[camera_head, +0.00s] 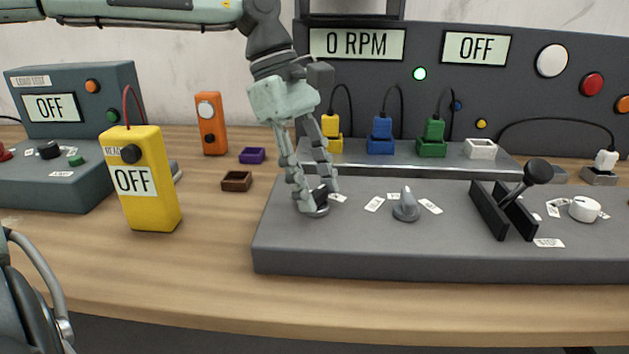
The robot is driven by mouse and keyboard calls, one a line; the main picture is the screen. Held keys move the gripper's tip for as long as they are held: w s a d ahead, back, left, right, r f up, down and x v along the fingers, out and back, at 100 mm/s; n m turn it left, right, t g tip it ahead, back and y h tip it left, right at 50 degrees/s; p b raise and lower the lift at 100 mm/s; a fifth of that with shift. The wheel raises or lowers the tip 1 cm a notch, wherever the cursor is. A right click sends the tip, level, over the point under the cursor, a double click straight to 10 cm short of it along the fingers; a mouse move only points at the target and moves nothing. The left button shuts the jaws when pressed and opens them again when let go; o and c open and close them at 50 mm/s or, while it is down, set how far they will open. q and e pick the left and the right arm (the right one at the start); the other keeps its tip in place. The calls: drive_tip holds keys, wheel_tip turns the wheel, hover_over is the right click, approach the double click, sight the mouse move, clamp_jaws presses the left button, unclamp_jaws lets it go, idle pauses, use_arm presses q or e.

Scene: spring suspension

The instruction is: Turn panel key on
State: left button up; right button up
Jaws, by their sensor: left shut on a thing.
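The grey control panel (370,240) lies across the front right of the table. My left gripper (318,198) comes down from above at the panel's left end. Its fingers are shut on a dark key (319,193) that stands in a round metal base (316,210). The fingers hide much of the key, so its exact angle is hard to read. A small white label shows just right of the fingers. The upright panel behind has displays reading "0 RPM" (357,43) and "OFF" (476,48). My right gripper is not in view.
On the panel, right of the key, are a grey knob (406,206), a black lever (537,173) and a white dial (584,209). A yellow box (148,180) reading "OFF" and a brown tray (236,181) stand to the left. Coloured plugs stand behind.

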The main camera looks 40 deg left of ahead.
use_arm(q)
drive_tip(key=o, duration=1.2)
drive_tip(key=shift+c, duration=0.2)
drive_tip(key=v, duration=1.2)
